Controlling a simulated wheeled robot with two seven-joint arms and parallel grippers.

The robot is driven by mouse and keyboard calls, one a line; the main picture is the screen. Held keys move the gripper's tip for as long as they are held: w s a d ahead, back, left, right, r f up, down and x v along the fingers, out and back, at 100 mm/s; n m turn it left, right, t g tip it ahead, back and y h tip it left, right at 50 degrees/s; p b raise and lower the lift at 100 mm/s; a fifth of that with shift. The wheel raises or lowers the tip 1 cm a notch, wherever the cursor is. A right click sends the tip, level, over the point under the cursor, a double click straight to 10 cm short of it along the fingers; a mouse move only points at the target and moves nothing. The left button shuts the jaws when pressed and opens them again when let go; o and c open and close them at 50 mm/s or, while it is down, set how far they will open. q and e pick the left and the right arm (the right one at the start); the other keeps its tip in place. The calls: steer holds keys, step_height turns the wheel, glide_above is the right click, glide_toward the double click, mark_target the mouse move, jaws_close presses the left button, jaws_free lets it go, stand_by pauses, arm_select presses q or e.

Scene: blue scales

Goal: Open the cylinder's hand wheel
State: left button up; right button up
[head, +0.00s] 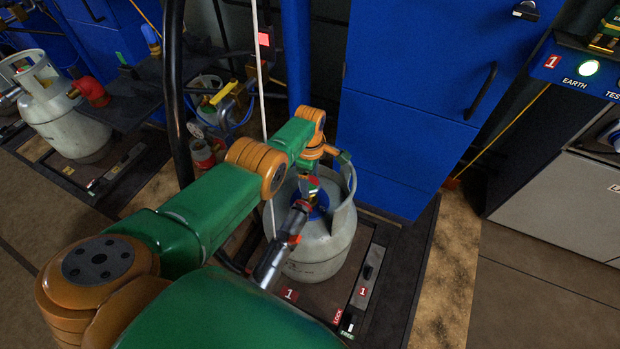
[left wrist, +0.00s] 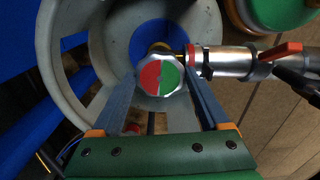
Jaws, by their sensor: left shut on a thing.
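The grey gas cylinder (head: 318,258) stands upright on the platform marked 1, with a collar around its top. Its hand wheel (left wrist: 160,77), with a silver scalloped rim and a half red, half green face, shows clearly in the left wrist view. In the head view the wheel (head: 313,184) is small and partly hidden by my arm. My left gripper (left wrist: 160,72) is shut on the hand wheel, one finger at each side of the rim. In the head view the gripper (head: 315,176) is over the cylinder top, inside the collar. My right gripper is out of view.
A silver hose fitting (left wrist: 235,62) with a red lever joins the valve beside the wheel, close to one finger. The cylinder's collar (left wrist: 50,50) surrounds the valve. Blue cabinets (head: 415,75) stand behind. Another grey cylinder (head: 65,120) stands at the left.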

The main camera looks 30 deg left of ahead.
mark_target(310, 182)
arm_select(q)
steer(key=shift+w+a+r, duration=0.1)
steer(key=o, duration=1.2)
steer(key=shift+o, duration=0.2)
step_height(310, 182, up, 8)
steer(key=p, duration=0.7)
steer(key=shift+f, duration=0.5)
